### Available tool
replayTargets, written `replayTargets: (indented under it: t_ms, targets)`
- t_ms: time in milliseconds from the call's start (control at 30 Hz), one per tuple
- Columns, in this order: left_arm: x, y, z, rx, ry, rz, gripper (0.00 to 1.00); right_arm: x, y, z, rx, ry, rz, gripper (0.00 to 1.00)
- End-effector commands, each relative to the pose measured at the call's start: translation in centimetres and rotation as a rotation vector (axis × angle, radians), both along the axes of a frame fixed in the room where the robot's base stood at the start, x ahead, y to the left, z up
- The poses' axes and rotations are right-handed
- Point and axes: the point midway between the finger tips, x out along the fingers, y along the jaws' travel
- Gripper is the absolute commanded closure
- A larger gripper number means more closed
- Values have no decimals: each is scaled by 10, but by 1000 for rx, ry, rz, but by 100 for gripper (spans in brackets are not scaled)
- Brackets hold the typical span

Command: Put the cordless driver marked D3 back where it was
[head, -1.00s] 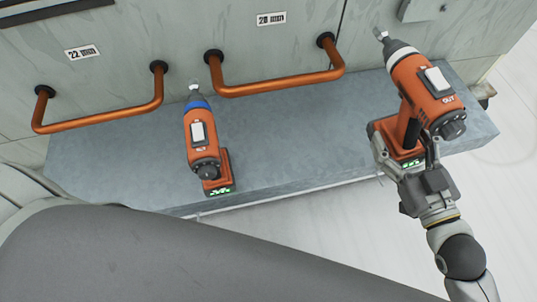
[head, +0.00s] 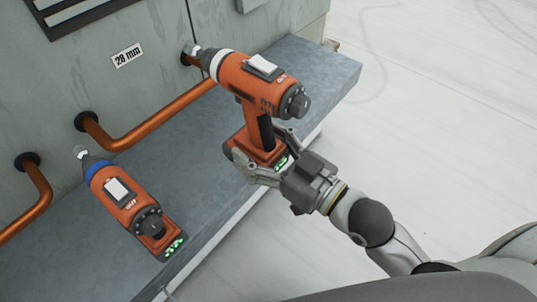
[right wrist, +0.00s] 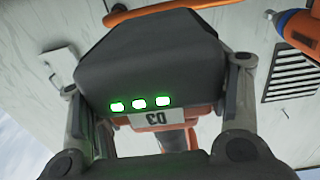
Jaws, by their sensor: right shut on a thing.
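In the right wrist view the base (right wrist: 150,65) fills the middle between the fingers, with three lit green lights and an upside-down label reading D3 (right wrist: 157,119). In the head view it is over the grey ledge (head: 318,85); I cannot tell whether it touches. My left gripper is out of view.
Copper pipe handles (head: 155,122) stick out from the grey wall behind the ledge, under a 28 mm label (head: 127,56). The held driver's nose overlaps one pipe's end in the picture. The ledge right of the held driver is clear.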

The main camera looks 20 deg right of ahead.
Motion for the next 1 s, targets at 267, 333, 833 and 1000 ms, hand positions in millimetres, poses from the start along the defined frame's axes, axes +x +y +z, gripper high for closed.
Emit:
replayTargets:
  t_ms: [267, 333, 833, 1000]
  targets:
    - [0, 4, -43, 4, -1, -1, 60, 21, 23, -14, 10, -16, 0, 100]
    - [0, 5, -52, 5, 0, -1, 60, 25, 29, -17, 9, -15, 1, 100]
    - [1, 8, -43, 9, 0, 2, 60, 67, 75, -71, 6, -10, 0, 100]
    - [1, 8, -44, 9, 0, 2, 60, 71, 80, -79, 6, -10, 0, 100]
